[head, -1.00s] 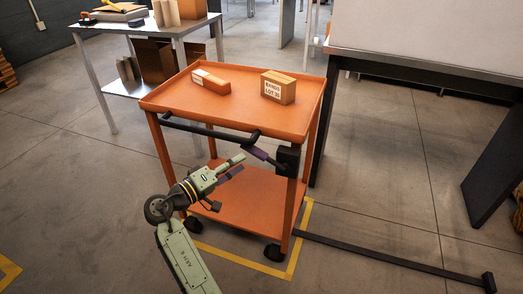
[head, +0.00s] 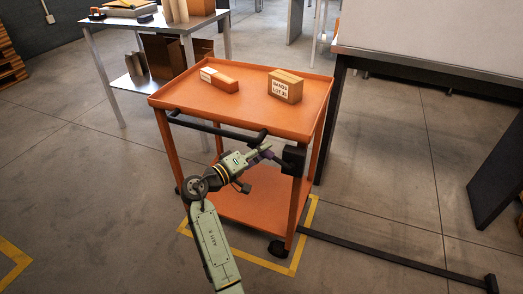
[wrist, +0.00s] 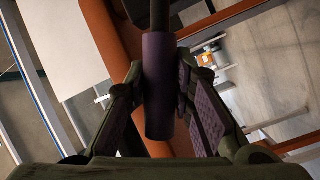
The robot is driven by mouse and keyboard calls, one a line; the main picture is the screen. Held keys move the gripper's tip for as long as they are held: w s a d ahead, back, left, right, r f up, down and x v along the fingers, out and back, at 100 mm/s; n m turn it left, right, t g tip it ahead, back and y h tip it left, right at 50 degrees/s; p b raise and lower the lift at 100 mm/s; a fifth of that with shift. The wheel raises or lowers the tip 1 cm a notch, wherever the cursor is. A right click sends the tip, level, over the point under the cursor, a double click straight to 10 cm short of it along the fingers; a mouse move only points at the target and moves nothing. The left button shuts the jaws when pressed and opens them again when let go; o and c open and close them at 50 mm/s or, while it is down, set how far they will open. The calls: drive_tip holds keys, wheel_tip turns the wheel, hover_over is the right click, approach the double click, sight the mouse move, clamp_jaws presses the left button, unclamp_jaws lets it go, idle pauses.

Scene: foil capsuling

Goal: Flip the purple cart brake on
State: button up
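The cart brake is a dark lever with a purple grip, which shows in the head view (head: 263,157) and large in the wrist view (wrist: 158,85). It slants up and left from a black block (head: 293,159) at the orange cart's front right corner. My gripper (head: 266,151) is at the grip. In the wrist view its two purple-padded fingers (wrist: 160,80) stand apart on either side of the grip, with narrow gaps seeming to show. The fingers partly hide the grip in the head view.
The orange cart (head: 240,116) carries two boxes, one long (head: 219,79) and one labelled (head: 285,86). A dark handle bar (head: 215,128) runs along its front edge. A black floor bar (head: 390,256) lies to the right. Open floor surrounds the front left.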

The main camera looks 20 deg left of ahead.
clamp_jaws()
drive_tip(key=shift+f, duration=0.1)
idle(0.4)
wheel_tip(320, 180, down, 8)
drive_tip(key=n+t+b, duration=0.4)
drive_tip(key=n+b, duration=0.2)
drive_tip(key=n, duration=0.3)
drive_tip(key=shift+a+n+y+b, duration=0.15)
drive_tip(key=shift+n+y+b, duration=0.15)
drive_tip(key=shift+n, duration=0.1)
drive_tip(key=shift+o, duration=1.4)
unclamp_jaws()
